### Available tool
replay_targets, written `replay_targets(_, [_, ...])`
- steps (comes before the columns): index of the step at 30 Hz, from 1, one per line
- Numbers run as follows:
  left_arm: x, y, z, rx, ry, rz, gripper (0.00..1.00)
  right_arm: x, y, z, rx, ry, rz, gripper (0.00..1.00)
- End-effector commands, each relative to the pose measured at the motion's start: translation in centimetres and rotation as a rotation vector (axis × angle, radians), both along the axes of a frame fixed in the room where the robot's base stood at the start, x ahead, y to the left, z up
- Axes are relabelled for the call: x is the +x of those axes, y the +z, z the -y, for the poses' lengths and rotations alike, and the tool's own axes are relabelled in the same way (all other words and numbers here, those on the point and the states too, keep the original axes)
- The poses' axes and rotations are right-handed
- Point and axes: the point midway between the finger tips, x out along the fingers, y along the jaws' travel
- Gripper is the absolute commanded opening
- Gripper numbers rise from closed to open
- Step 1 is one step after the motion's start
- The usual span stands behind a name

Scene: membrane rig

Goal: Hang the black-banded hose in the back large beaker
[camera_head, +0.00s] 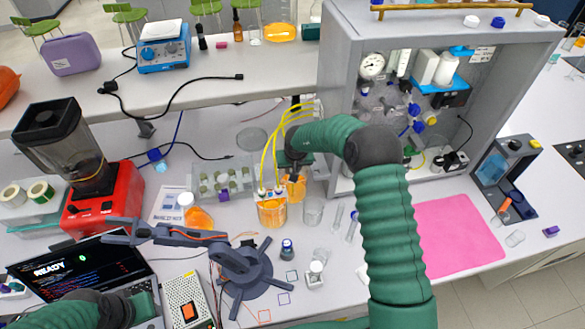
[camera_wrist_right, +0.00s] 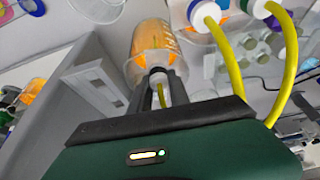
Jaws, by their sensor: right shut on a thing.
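The back large beaker (camera_head: 296,188) holds orange liquid and stands behind the front orange-filled beaker (camera_head: 272,214). The back beaker also shows in the right wrist view (camera_wrist_right: 152,48), just beyond my fingertips. My right gripper (camera_head: 297,160) is shut on the yellow black-banded hose (camera_wrist_right: 160,92), close above the back beaker's mouth. The fingers partly hide this hose, and I cannot tell whether its end is inside the rim. Two other yellow hoses (camera_wrist_right: 232,70) run to white fittings at the front beaker. My left gripper is outside the view; only part of my left arm shows.
An empty clear beaker (camera_head: 313,211) stands right of the orange beakers. A clear rack (camera_head: 222,180) with vials is to their left. A grey jointed stand (camera_head: 245,270) is in front. A grey cabinet (camera_head: 342,60) stands behind; a pink mat (camera_head: 455,235) lies to the right.

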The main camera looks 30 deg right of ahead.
Motion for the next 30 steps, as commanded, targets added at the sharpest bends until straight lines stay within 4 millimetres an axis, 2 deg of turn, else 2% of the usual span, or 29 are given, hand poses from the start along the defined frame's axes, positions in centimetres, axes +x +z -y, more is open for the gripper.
replay_targets(4, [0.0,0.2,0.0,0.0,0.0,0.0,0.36,0.0,-0.1,0.0,0.0,0.001,0.0,0.0])
replay_targets(5, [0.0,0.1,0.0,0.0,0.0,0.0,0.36,0.0,-0.1,0.0,0.0,0.001,0.0,0.26])
replay_targets(10, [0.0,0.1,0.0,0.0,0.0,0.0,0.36,0.0,-0.1,0.0,0.0,0.0,0.0,0.47])
replay_targets(18, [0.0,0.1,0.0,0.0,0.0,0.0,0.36,0.0,-0.1,0.0,0.0,0.0,0.0,0.47])
replay_targets(22, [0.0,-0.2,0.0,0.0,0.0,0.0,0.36,-0.3,0.7,0.0,0.002,-0.001,0.0,0.47])
replay_targets(26, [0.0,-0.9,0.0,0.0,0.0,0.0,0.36,-1.3,3.3,-0.2,0.0,-0.003,0.003,0.47])
replay_targets(30, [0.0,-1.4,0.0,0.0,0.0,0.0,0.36,-2.7,7.3,-0.6,0.0,-0.003,0.005,0.47])
